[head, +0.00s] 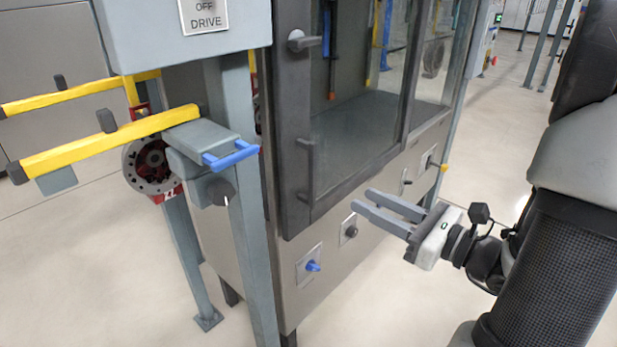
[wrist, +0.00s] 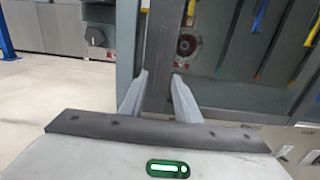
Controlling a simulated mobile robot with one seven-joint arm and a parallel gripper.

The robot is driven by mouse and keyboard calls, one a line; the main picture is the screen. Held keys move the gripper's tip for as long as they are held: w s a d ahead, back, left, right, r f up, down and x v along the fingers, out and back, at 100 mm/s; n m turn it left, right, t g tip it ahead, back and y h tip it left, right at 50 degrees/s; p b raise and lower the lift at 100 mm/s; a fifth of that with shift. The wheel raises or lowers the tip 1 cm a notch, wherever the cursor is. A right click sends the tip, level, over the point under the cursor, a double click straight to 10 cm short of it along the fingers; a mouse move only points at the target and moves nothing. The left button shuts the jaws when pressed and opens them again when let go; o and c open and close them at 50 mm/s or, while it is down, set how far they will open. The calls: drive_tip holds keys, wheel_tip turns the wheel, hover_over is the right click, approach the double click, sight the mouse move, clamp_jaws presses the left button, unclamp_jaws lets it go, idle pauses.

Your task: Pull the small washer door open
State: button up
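The washer door (head: 291,120) is a glass panel in a dark frame on the grey cabinet, and it looks shut. My gripper (head: 362,200) is open and empty, in front of the cabinet's lower panel, to the right of and a little below the bar handle. In the wrist view, my two fingers (wrist: 160,76) are apart, with the dark door frame (wrist: 160,45) showing between and beyond them. I cannot tell the distance to it.
Knobs, including a blue one (head: 313,266), sit on the panel below the door. Yellow rails (head: 90,145), a blue handle (head: 232,153) and a grey post (head: 240,200) stand to the left. The floor (head: 400,300) in front is clear.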

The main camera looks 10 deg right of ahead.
sight(315, 177)
drive_tip(key=b+x, duration=0.2)
drive_tip(key=x, duration=1.3)
drive_tip(key=shift+c, duration=0.5)
clamp_jaws()
